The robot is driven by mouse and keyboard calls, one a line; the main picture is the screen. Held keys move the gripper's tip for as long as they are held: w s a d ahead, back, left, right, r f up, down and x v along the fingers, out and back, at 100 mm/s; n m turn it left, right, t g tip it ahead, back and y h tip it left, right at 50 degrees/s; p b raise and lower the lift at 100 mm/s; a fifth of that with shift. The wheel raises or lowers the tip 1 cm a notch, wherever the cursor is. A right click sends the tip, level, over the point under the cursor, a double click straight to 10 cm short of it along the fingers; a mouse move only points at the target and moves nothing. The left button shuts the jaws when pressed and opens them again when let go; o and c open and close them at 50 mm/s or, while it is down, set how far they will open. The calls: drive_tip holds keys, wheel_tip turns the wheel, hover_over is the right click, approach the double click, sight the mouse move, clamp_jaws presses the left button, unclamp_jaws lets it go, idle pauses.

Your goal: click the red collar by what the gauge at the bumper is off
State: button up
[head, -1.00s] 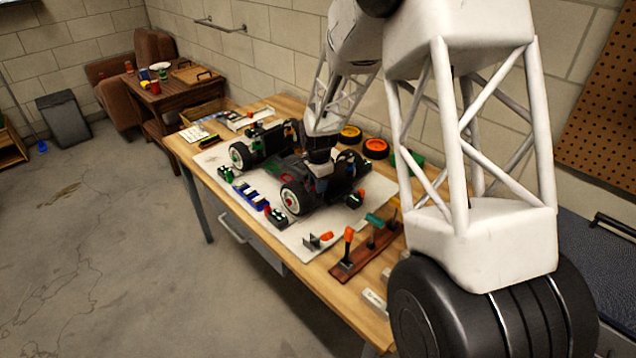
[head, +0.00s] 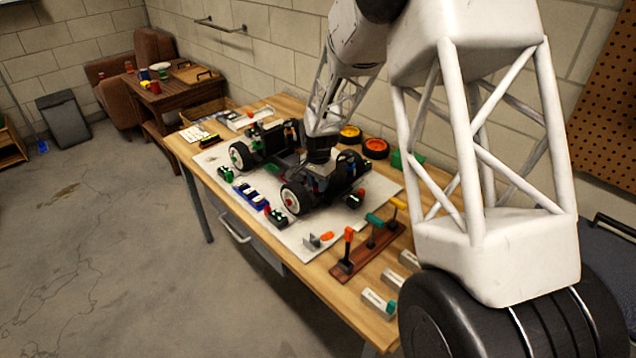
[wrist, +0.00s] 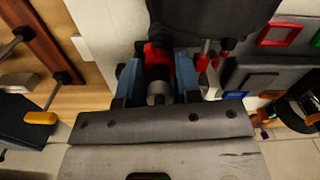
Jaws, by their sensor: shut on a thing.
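The dark RC car (head: 299,190) stands on the white mat on the workbench, its wheels showing on the near side. My gripper (wrist: 158,80) is down at the car, its two blue fingers on either side of a red collar (wrist: 154,56). It is shut on this collar, with a grey round end showing between the fingers. In the head view my wrist hides the collar. Small dark units with green and white faces (head: 277,218) (head: 354,200) sit beside the car. I cannot tell which is the bumper gauge, and no reading is legible.
A wooden rack of coloured-handled tools (head: 367,249) stands at the bench's near end, with small labelled grey blocks (head: 377,303) beside it. Orange-rimmed wheels (head: 375,148) lie behind the car. The wall is close behind.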

drive_tip(key=o, duration=0.9)
drive_tip(key=shift+r, duration=3.9)
